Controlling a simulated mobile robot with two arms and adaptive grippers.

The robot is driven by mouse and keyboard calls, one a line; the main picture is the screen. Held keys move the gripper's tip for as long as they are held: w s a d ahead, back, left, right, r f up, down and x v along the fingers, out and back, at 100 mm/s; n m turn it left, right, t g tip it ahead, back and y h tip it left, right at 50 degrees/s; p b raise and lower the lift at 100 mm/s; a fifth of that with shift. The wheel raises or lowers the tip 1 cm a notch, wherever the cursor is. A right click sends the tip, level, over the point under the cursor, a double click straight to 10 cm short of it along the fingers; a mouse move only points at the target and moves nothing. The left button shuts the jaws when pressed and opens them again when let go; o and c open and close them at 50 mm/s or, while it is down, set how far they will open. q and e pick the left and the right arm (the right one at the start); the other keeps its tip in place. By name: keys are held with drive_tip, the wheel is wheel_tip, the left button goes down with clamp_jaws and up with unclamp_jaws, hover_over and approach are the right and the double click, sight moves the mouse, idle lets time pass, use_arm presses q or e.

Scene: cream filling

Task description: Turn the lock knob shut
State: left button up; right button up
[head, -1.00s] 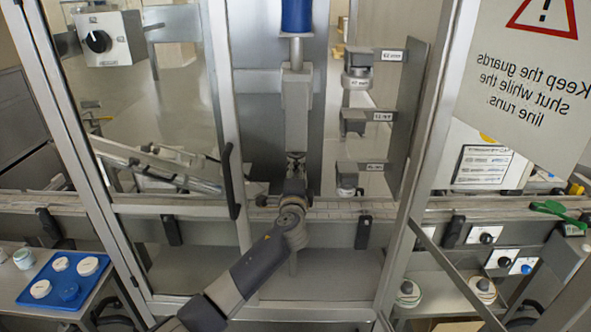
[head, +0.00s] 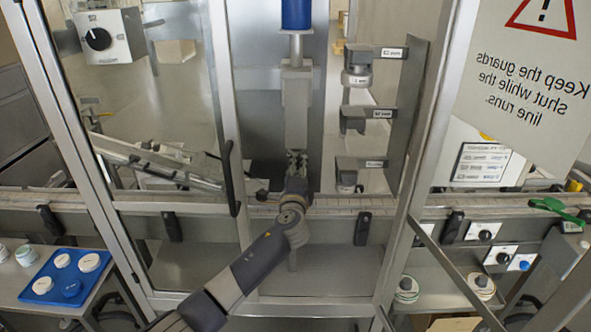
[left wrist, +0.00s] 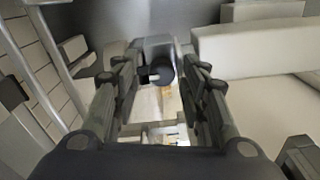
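A small dark knob (left wrist: 162,72) on a grey block shows between the fingertips in the left wrist view; I take it for the lock knob. My left gripper (left wrist: 160,65) is open, with one finger on each side of the knob and gaps visible. Whether the knob lies inside the grip or just beyond it is unclear. In the head view my left gripper (head: 297,160) points up at the grey filler column (head: 296,105), below the blue cylinder (head: 296,14); the arm hides the knob there. My right gripper is not in view.
Framed guard panels with a black handle (head: 231,178) stand left of the arm. A bracket (head: 405,120) with labelled nozzle holders is at right. A conveyor (head: 350,205) runs across behind the arm. A blue tray (head: 50,290) with lidded jars sits at lower left.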

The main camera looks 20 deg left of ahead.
use_arm(q)
drive_tip(key=shift+r, duration=0.1)
drive_tip(key=v, duration=1.2)
